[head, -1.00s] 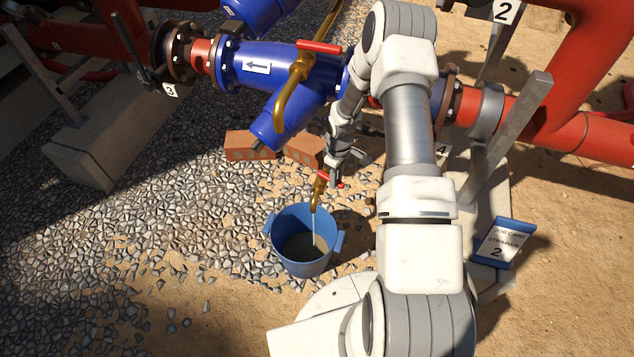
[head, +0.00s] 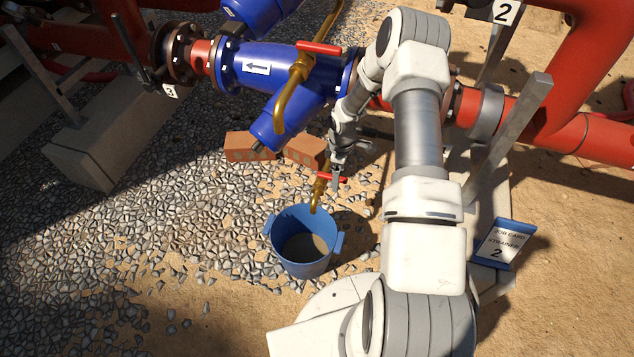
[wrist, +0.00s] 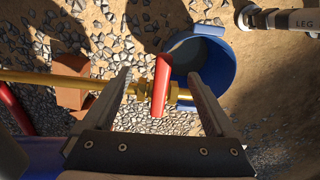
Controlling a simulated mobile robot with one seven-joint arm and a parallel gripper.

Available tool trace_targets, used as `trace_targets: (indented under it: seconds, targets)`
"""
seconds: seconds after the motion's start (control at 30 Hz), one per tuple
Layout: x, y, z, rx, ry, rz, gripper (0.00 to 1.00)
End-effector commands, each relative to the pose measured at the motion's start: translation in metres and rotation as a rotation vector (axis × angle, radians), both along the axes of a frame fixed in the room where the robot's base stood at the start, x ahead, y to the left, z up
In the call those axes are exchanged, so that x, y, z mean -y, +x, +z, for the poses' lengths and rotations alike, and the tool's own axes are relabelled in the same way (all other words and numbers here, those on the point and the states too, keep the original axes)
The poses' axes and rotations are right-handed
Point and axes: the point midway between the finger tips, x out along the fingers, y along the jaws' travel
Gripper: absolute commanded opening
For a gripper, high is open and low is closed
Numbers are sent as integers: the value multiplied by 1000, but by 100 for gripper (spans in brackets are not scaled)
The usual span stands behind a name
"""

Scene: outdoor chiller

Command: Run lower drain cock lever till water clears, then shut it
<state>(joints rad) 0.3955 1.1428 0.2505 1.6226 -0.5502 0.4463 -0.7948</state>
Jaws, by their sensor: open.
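The lower drain cock is a brass valve (wrist: 178,94) with a red lever (wrist: 160,85), above a blue bucket (head: 304,268). In the wrist view the lever lies crosswise to the brass pipe. My gripper (wrist: 159,77) is open, with one finger on each side of the lever; I cannot tell whether either touches it. In the head view my gripper (head: 338,172) is at the lever and partly covers it. No stream shows below the brass spout (head: 316,198). The bucket holds dark, greyish contents; their clarity is hard to judge.
An upper brass pipe (head: 285,100) with another red lever (head: 319,48) is on the blue strainer (head: 258,68). Bricks (head: 250,146) lie under the strainer. A job card (head: 498,240) stands at the right. Open gravel and sand lie left of the bucket.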

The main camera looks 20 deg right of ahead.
Motion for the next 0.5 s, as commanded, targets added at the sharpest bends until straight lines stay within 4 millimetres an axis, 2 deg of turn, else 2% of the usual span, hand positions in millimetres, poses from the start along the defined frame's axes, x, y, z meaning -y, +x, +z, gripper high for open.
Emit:
trace_targets:
  seconds: [0.27, 0.5]
  targets:
    - [0, 0, 2, -1, 1, 0, 90]
    - [0, 0, 27, 0, 0, -1, 90]
